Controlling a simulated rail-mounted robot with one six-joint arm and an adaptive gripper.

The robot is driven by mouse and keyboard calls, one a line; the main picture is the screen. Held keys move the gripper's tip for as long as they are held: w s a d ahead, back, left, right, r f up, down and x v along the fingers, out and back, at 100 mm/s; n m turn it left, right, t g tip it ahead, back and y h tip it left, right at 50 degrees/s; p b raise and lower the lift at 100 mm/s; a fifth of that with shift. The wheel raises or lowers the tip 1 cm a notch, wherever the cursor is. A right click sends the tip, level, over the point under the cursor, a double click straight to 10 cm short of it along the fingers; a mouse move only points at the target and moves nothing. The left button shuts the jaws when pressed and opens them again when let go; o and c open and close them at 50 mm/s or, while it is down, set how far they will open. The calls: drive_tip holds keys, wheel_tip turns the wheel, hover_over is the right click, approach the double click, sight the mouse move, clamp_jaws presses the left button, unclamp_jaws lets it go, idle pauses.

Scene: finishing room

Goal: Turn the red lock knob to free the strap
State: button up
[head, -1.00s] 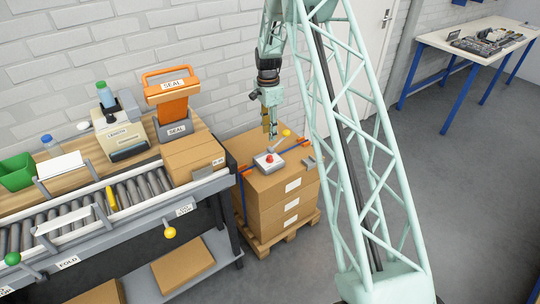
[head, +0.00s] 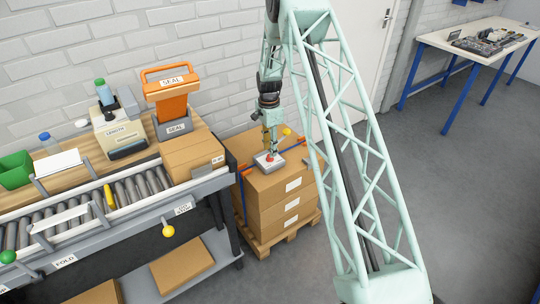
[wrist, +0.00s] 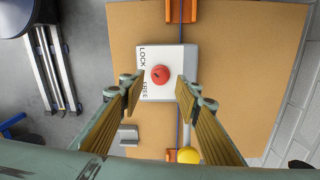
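The red lock knob (wrist: 160,74) sits on a white plate (wrist: 180,58) marked LOCK and FREE, on top of the stacked cartons (head: 280,192). In the wrist view a dark mark on the knob lies toward its lower side; its exact setting is hard to read. My gripper (wrist: 159,98) is open, with one finger on each side of the knob, apart from it. In the head view my gripper (head: 270,150) is just above the plate. The blue strap (wrist: 182,12) runs under the plate between orange corner pieces (wrist: 183,156).
A yellow ball-ended lever (wrist: 188,156) stands beside the plate. A grey bracket (wrist: 129,133) sits on the carton top. The roller conveyor (head: 120,195) is left, the brick wall behind. Open floor (head: 450,200) lies right.

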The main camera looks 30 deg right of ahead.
drive_tip(key=shift+f, duration=1.7)
drive_tip(key=c, duration=0.8)
